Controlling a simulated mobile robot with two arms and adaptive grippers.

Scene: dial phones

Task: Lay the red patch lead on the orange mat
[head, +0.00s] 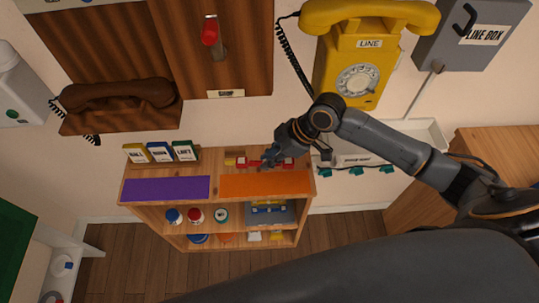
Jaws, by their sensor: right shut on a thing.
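The red patch lead (243,162), red with a yellow end at its left, lies across the view just behind the orange mat (290,186). My right gripper (268,157) is shut on the lead near its middle and covers part of it. Red parts show on both sides of the fingers. I cannot tell how far the lead is above the shelf top. The orange mat lies flat and bare on the right half of the shelf top. My left gripper is not in view.
A purple mat (165,189) lies left of the orange one, with three small labelled boxes (159,152) behind it. A yellow dial phone (358,60) hangs above right. A white tray (430,135) is on the right. Jars (195,215) stand on the shelf below.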

